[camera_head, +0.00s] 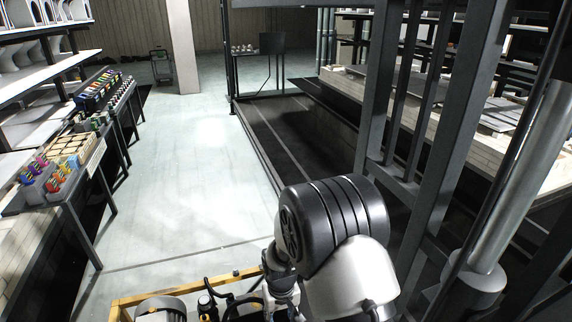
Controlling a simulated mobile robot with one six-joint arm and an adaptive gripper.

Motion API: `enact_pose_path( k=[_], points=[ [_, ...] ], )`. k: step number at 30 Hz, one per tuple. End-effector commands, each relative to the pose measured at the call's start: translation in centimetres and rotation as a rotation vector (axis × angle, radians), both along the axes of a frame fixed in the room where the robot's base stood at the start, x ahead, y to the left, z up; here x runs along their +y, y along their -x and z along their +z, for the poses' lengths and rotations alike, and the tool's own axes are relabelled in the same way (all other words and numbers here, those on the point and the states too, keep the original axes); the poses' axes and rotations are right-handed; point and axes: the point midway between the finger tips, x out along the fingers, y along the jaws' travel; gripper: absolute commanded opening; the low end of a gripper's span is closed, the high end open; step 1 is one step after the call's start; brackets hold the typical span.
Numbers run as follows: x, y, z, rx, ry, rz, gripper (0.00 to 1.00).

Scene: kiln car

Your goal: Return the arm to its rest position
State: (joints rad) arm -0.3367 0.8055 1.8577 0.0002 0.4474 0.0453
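My arm (335,225) shows at the bottom centre, folded close to my body, with a large black and grey joint above a pale link. A smaller part of my arm (280,285) points down towards the bottom edge. My gripper's fingers cannot be made out; the end of the arm is hidden or below the picture. No object is seen held.
Dark steel posts (440,130) stand close to the right of my arm. A low dark track (290,135) runs behind it. A bench (50,190) with colourful small items and shelves line the left. The pale floor (190,150) between is clear. A white pillar (182,45) stands farther back.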

Motion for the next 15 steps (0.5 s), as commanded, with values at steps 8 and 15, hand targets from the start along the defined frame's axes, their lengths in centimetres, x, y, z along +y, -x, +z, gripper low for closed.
enact_pose_path(
  k=[8, 15],
  points=[
    [-4.4, 1.2, 13.9, -0.097, -0.028, -0.073, 0.41],
    [-8.5, 5.7, 22.9, -0.173, -0.042, -0.135, 0.41]
  ],
)
